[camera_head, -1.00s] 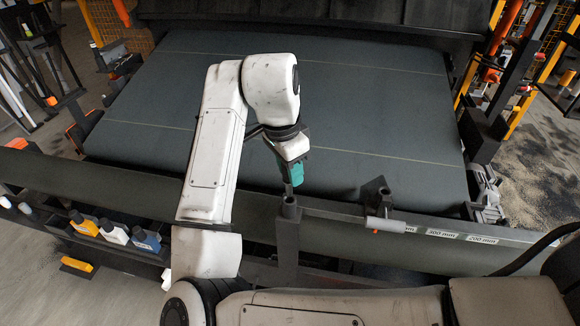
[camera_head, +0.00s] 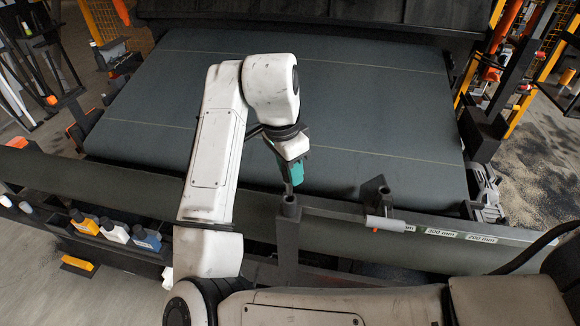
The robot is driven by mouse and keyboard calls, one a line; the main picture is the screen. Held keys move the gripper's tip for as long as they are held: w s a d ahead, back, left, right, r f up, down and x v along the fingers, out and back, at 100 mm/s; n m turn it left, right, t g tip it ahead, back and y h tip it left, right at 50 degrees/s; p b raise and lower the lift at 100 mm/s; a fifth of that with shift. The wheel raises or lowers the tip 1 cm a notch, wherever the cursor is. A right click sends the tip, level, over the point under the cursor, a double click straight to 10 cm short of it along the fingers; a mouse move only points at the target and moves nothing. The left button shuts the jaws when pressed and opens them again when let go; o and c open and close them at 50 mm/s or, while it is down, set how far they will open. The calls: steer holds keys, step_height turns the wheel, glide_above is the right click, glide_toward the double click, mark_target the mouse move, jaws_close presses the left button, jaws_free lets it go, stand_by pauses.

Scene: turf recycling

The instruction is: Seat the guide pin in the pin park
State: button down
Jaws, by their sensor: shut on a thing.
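My gripper (camera_head: 293,168), at the end of my white arm near the middle of the head view, points down and is shut on the guide pin. Only a short grey length of the pin (camera_head: 289,189) shows below the teal part at the jaws. The pin park appears to be the dark grey upright post (camera_head: 286,235) with a round open top, directly below the pin. The pin's lower end is at or just above that opening. I cannot tell whether it has entered. The jaws' contact with the pin is hidden.
A dark belt (camera_head: 370,120) fills the space behind. A grey rail with length labels (camera_head: 440,232) runs to the right, with a grey cylinder (camera_head: 386,222) near its left part. Several bottles (camera_head: 113,232) stand in a rack at the lower left.

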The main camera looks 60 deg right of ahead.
mark_target(290, 195)
steer(key=shift+f+b, duration=2.05)
steer(key=shift+f, duration=1)
steer(key=c, duration=0.7)
jaws_free()
steer(key=r, duration=0.3)
steer(key=a+r, duration=0.1)
steer(key=r, duration=0.6)
steer(key=shift+w+a+r, duration=0.25)
steer(key=shift+w+r, duration=0.05)
steer(key=shift+r, duration=0.1)
